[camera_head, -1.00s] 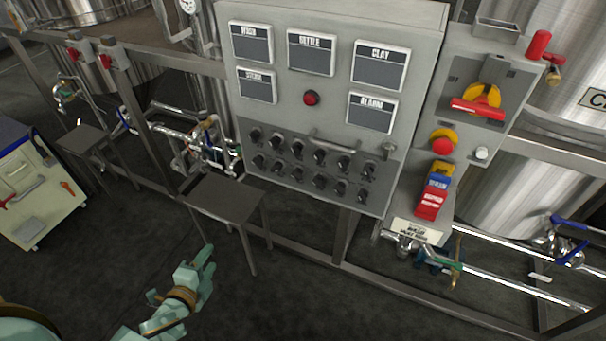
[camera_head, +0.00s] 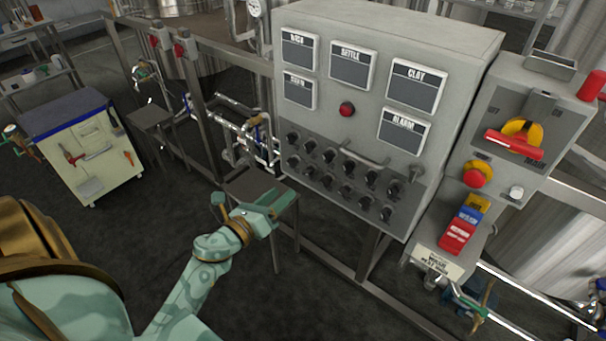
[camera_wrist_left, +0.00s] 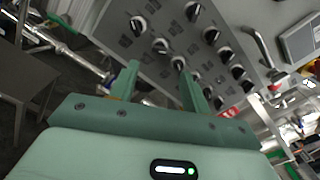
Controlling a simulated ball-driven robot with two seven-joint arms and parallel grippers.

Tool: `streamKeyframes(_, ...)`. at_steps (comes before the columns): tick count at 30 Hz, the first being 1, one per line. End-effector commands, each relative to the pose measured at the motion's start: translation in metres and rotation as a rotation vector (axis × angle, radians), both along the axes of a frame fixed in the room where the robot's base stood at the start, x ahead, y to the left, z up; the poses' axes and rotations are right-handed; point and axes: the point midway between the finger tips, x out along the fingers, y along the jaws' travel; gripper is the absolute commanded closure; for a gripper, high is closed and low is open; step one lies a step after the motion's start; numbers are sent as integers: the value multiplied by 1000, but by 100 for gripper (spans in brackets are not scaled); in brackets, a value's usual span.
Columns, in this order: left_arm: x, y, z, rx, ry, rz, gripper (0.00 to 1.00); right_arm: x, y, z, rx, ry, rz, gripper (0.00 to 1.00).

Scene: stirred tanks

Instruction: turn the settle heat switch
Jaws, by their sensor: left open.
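The grey control panel (camera_head: 395,55) carries rows of black rotary switches (camera_head: 325,180) on its lower part. Their labels are too small to read, so I cannot tell which one is the settle heat switch. A screen headed SETTLE (camera_head: 352,66) sits above them. My left gripper (camera_head: 272,200) is open and empty, in front of and below the panel's lower left corner. In the left wrist view its two fingers (camera_wrist_left: 160,80) point toward the switches (camera_wrist_left: 178,63), apart from them as far as I can tell. My right gripper is not in view.
A small dark stand (camera_head: 245,187) is below the panel, close to my left gripper. A bar handle (camera_head: 365,152) sticks out above the switches. A box with a red-handled isolator (camera_head: 515,143) is at right. A tool cabinet (camera_head: 90,150) stands at left.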

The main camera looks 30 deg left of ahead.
Motion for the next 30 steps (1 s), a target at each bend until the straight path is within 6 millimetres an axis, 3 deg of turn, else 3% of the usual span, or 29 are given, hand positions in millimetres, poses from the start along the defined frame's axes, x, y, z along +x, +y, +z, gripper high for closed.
streamKeyframes(6, 56, -4, 0, -1, -1, 0, 53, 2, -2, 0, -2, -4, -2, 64)
streamKeyframes(12, 87, -7, -1, -3, 1, 1, 53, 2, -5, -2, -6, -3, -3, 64)
streamKeyframes(24, 97, -8, -1, -2, 2, 0, 53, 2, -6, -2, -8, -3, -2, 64)
streamKeyframes(25, 97, -8, -1, -2, 2, 0, 55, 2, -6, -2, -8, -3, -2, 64)
streamKeyframes(30, 97, -8, -1, -2, 2, 0, 98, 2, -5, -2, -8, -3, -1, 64)
